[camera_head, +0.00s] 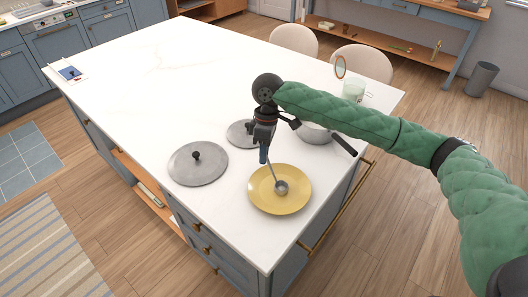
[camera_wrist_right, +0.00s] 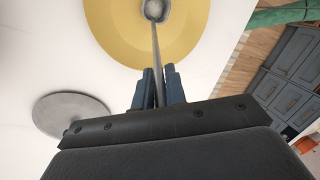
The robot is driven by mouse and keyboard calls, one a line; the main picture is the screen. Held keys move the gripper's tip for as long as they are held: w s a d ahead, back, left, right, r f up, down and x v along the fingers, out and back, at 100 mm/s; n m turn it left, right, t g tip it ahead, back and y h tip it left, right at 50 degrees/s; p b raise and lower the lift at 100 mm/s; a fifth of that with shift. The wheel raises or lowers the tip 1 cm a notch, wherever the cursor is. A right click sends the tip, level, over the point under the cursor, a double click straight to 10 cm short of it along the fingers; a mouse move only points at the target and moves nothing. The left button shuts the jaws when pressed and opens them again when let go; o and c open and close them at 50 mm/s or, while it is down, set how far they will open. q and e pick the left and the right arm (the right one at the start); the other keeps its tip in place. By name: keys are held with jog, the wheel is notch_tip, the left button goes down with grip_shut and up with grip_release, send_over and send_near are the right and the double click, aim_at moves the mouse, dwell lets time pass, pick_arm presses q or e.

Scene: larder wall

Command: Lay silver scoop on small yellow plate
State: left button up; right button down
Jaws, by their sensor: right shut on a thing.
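The silver scoop (camera_head: 281,187) has its bowl over the middle of the small yellow plate (camera_head: 262,199), its handle rising toward my gripper. My right gripper (camera_head: 264,155) is shut on the scoop's handle, just beyond the plate's far edge. In the right wrist view, the handle runs between the two fingers of the gripper (camera_wrist_right: 158,88), and the scoop's bowl (camera_wrist_right: 157,10) shows over the yellow plate (camera_wrist_right: 125,35), cut by the top edge. I cannot tell whether the bowl touches the plate. My left gripper is not in view.
A large grey lid (camera_head: 190,168) lies left of the plate, and a smaller grey lid (camera_head: 238,133) lies behind the gripper. A saucepan (camera_head: 313,135) stands to the right, partly hidden by my arm. The left and far parts of the white counter (camera_head: 160,80) are mostly clear.

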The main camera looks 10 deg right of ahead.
jog(key=c, duration=1.4)
grip_release()
jog(key=shift+c, duration=0.2)
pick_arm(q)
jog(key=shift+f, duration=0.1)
pick_arm(e)
jog(key=shift+r, duration=0.1)
